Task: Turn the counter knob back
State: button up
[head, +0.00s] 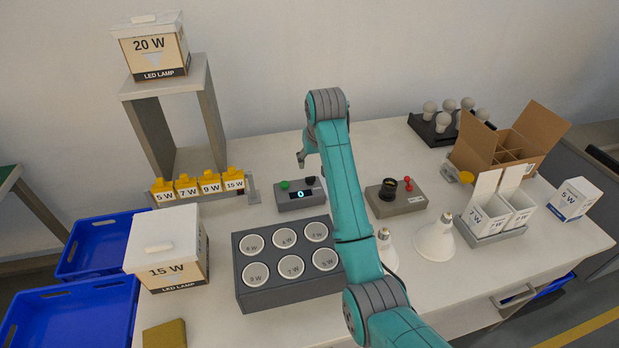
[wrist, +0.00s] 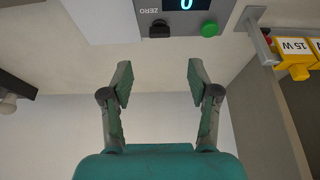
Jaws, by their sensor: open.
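The counter (head: 300,201) is a grey box on the table with a lit display reading 0. Its black knob (head: 310,181) sits at the back right, with a green button (head: 284,185) to its left. The wrist view shows the box upside down, with the knob (wrist: 160,29) beside the word ZERO and the green button (wrist: 210,29) to the right. My gripper (wrist: 160,80) is open and empty, its fingers apart from the knob. In the head view my gripper (head: 301,158) is behind the counter, partly hidden by my arm.
A grey test box (head: 396,205) with a black socket and red lever stands right of the counter. A dark rack (head: 290,291) of round cups is in front. Yellow tags (head: 210,183) on a rail stand left, below a shelf (head: 206,105). Bulbs (head: 435,239) stand right.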

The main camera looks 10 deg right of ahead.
aim_at(311, 178)
jog(key=x, duration=1)
jog(key=shift+w+f, duration=0.1)
grip_shut()
